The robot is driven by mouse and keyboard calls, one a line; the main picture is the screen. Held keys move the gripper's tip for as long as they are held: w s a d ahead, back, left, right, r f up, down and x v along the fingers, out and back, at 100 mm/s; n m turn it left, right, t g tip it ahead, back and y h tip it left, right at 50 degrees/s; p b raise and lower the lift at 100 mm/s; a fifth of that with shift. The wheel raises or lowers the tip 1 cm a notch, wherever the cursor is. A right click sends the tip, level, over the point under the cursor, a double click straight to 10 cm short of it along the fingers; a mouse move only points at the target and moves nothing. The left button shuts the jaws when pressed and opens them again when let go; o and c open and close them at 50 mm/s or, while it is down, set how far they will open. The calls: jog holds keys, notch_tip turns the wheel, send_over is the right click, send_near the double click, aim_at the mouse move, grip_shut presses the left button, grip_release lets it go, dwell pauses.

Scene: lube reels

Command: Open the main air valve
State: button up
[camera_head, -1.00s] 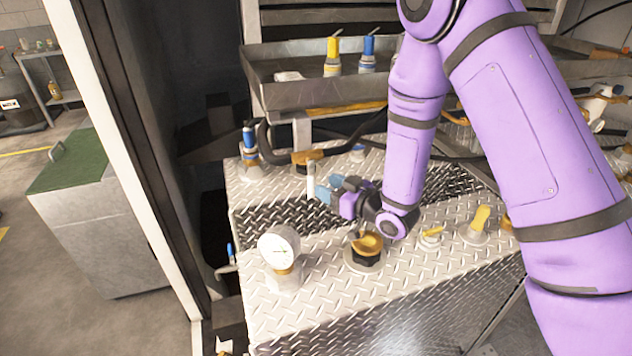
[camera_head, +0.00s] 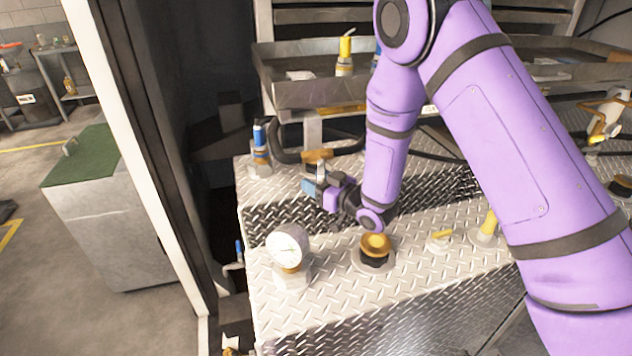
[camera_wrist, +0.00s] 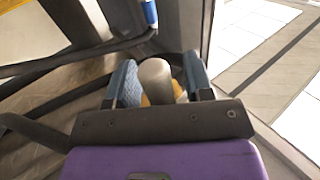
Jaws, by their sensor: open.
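My gripper (camera_head: 314,184) is open, low over the back left of the diamond-plate top. In the wrist view its two blue-padded fingers (camera_wrist: 157,85) stand on either side of a grey rounded handle (camera_wrist: 155,78). A gap shows on the right side; I cannot tell whether the left finger touches it. A yellow part (camera_wrist: 165,90) shows just behind the handle. In the head view a yellow fitting (camera_head: 317,155) on a dark hose lies just beyond my gripper; it looks like the air valve, and is partly hidden.
A pressure gauge (camera_head: 288,247) and a gold-capped black fitting (camera_head: 375,250) stand in front of my gripper. A blue-topped fitting (camera_head: 259,150) stands to its left. A metal tray (camera_head: 310,92) with a yellow-topped bottle (camera_head: 345,55) is behind. A dark frame post borders the left.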

grip_shut()
jog(key=shift+d, duration=0.1)
jog(key=shift+w+d+n+g+h, duration=0.25)
jog(key=shift+d+n+g+h, duration=0.25)
jog(key=shift+n, duration=0.5)
jog(key=w+d+r+n+h, duration=0.1)
jog(key=d+r+n+h, duration=0.4)
jog(key=n+h, duration=0.4)
jog(key=shift+w+d+h, duration=0.3)
jog(key=shift+d+h, duration=0.05)
jog(key=shift+h, duration=0.15)
jog(key=shift+r, duration=0.1)
